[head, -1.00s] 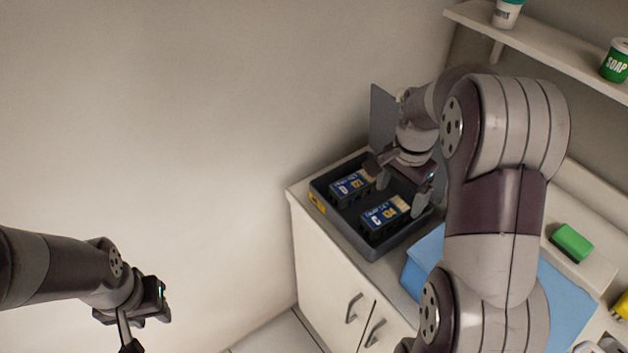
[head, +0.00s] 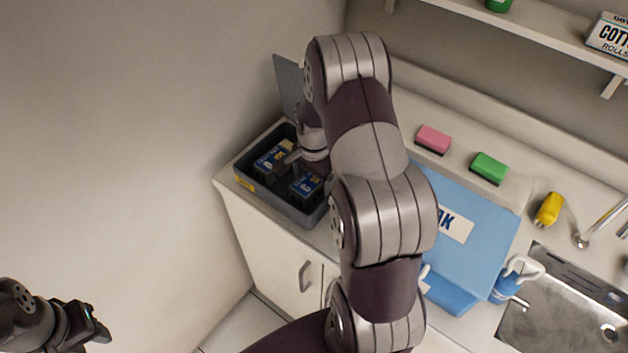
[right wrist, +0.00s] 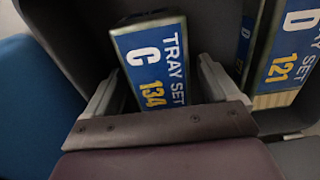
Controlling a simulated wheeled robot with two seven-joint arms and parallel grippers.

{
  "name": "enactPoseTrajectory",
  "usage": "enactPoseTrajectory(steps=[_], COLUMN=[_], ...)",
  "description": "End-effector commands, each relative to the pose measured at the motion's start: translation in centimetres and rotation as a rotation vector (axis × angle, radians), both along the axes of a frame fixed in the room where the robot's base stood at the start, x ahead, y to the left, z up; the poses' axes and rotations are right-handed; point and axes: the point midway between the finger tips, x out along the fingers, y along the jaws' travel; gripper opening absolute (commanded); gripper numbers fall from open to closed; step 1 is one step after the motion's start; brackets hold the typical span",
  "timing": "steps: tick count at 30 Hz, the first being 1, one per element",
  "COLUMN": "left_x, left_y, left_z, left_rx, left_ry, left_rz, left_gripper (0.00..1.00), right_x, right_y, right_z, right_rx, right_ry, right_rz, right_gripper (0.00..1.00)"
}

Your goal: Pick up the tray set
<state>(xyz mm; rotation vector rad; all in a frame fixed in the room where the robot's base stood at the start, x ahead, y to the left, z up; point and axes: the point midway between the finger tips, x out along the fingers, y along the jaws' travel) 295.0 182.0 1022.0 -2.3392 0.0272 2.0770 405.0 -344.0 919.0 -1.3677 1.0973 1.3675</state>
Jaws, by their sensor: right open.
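Two dark boxes labelled as tray sets stand in an open grey bin (head: 308,219). Tray set C (right wrist: 152,62), marked 134, lies between the fingers of my right gripper (right wrist: 160,75). The gripper is open, one finger on each side of the box; contact cannot be told. Tray set C also shows in the head view (head: 306,187), partly covered by my arm. Tray set D (head: 271,161) is beside it at the left; it also shows in the right wrist view (right wrist: 290,62), marked 121. My left gripper (head: 98,325) is at the lower left, away from the counter, its jaws unclear.
The bin stands at the counter's left end by the wall, with a grey panel (head: 287,88) upright behind it. A blue box (head: 475,255), pink sponge (head: 433,139), green sponge (head: 488,167), yellow bottle (head: 549,209) and sink (head: 570,310) lie to the right.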

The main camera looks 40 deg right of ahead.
Motion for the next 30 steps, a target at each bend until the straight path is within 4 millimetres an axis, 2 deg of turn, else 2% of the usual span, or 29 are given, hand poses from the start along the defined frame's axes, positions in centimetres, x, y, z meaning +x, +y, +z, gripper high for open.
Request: enactPoseTrajectory(steps=[2,3,9,17,20,27,30], left_x=[0.0,0.0,0.0,0.0,0.0,0.0,0.0], left_y=[0.0,0.0,0.0,0.0,0.0,0.0,0.0], left_z=[0.0,0.0,0.0,-0.1,-0.3,-0.7,-0.2], left_rx=[0.000,0.000,0.000,0.000,0.000,0.000,0.000], left_ry=[0.000,0.000,0.000,0.000,0.000,0.000,0.000], left_rz=[0.000,0.000,0.000,0.000,0.000,0.000,0.000], left_gripper=[0.37,0.37,0.37,0.37,0.37,0.37,0.37], right_x=[0.0,0.0,0.0,0.1,0.2,0.1,0.1], right_y=[0.0,0.0,0.0,0.0,-0.1,0.0,-0.1], right_z=[0.0,0.0,0.0,0.4,2.1,8.0,10.2], right_rx=[0.000,0.000,0.000,-0.001,-0.003,-0.002,-0.001], right_ry=[0.000,0.000,0.000,-0.002,-0.007,-0.005,-0.003], right_rz=[0.000,0.000,0.000,0.000,0.000,0.000,0.001], right_gripper=[0.88,0.85,0.23,0.23,0.23,0.23,0.23])
